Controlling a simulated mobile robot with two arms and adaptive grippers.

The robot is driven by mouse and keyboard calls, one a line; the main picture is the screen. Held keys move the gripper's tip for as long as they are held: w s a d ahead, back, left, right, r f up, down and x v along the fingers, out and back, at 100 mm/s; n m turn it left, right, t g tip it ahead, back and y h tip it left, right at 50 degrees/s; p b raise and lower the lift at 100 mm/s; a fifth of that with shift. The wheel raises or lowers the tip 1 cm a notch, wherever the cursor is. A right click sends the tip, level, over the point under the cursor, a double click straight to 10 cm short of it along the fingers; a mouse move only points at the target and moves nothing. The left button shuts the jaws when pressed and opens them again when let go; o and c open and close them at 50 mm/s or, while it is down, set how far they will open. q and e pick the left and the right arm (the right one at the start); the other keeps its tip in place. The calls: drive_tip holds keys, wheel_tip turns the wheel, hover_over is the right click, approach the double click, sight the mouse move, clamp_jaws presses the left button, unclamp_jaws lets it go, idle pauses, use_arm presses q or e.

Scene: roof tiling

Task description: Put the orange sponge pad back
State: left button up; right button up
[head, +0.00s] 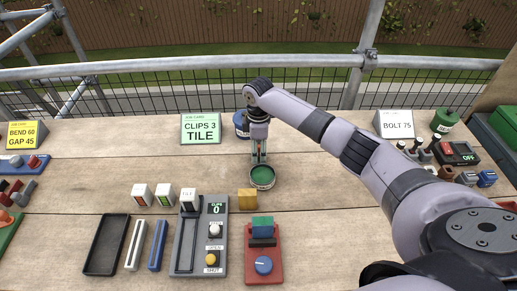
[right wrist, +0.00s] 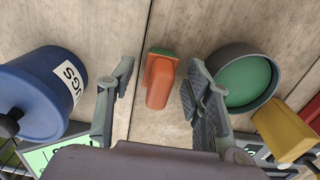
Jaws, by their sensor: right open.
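My right gripper (head: 260,159) is open and points down at the table behind the round green-lined dish. In the right wrist view, an orange block with a green layer at one end (right wrist: 160,80) lies between its open fingers (right wrist: 157,95), apart from both. This block looks like the orange sponge pad, and it is mostly hidden by the gripper in the head view. The dark-rimmed green dish (head: 262,184) is just in front of the gripper, and shows beside one finger in the right wrist view (right wrist: 245,82). My left gripper is not in view.
A blue canister (head: 241,124) stands close behind the gripper. A yellow block (head: 247,200) is in front of the dish. A grey clip device (head: 200,245), a red device (head: 263,270) and a black tray (head: 106,245) are nearer. Table left of the gripper is clear.

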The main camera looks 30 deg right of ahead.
wheel_tip(320, 180, up, 12)
drive_tip(key=b, duration=0.1)
drive_tip(key=shift+r, duration=0.15)
idle(0.4)
idle(0.4)
